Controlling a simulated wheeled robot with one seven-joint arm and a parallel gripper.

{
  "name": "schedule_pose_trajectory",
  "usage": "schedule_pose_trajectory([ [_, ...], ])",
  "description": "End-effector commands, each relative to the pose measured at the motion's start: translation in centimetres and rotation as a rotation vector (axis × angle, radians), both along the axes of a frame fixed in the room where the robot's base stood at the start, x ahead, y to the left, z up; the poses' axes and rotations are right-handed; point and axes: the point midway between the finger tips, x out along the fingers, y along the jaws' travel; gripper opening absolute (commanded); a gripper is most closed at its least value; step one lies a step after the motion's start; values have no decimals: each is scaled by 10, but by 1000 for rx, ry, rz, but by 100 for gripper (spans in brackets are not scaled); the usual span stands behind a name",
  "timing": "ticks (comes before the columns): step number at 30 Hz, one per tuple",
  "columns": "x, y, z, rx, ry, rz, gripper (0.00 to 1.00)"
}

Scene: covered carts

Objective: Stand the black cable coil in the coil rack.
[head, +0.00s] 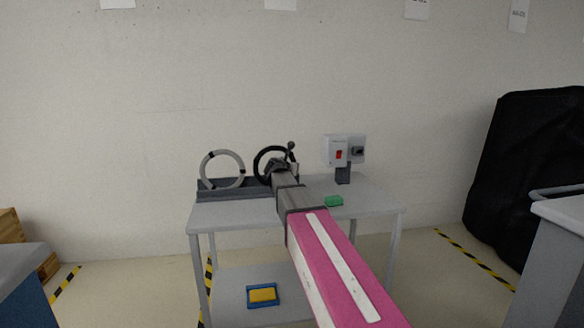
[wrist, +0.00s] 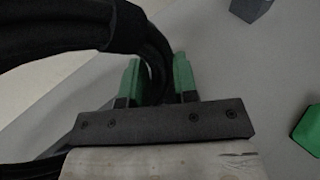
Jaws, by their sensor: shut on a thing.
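The black cable coil (head: 268,150) is upright above the cart top, at the right end of the coil rack (head: 233,191). My gripper (head: 277,166) is shut on the coil's rim; in the wrist view the green fingertips (wrist: 157,78) sit on either side of the black coil (wrist: 60,30). A grey coil with dark bands (head: 222,153) stands upright in the rack, to the left of the black one. My gripper and arm hide the black coil's lower part, so I cannot tell whether it touches the rack.
A switch box with a red switch (head: 338,151) stands on a post at the cart's back right. A green object (head: 334,201) lies on the cart top (head: 373,206), right of my arm. A blue tray with a yellow item (head: 263,294) is on the lower shelf.

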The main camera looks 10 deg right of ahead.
Motion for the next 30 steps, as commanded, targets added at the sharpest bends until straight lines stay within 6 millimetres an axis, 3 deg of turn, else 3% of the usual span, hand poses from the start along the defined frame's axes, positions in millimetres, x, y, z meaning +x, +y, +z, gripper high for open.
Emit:
schedule_pose_trajectory([
  [13,0,0,-2,0,-2,1,0],
  [14,0,0,-2,0,-2,1,37],
  [15,0,0,-2,0,-2,1,50],
  [16,0,0,-2,0,-2,1,57],
  [25,-1,1,-2,0,0,0,57],
  [30,-15,9,2,0,-1,2,57],
])
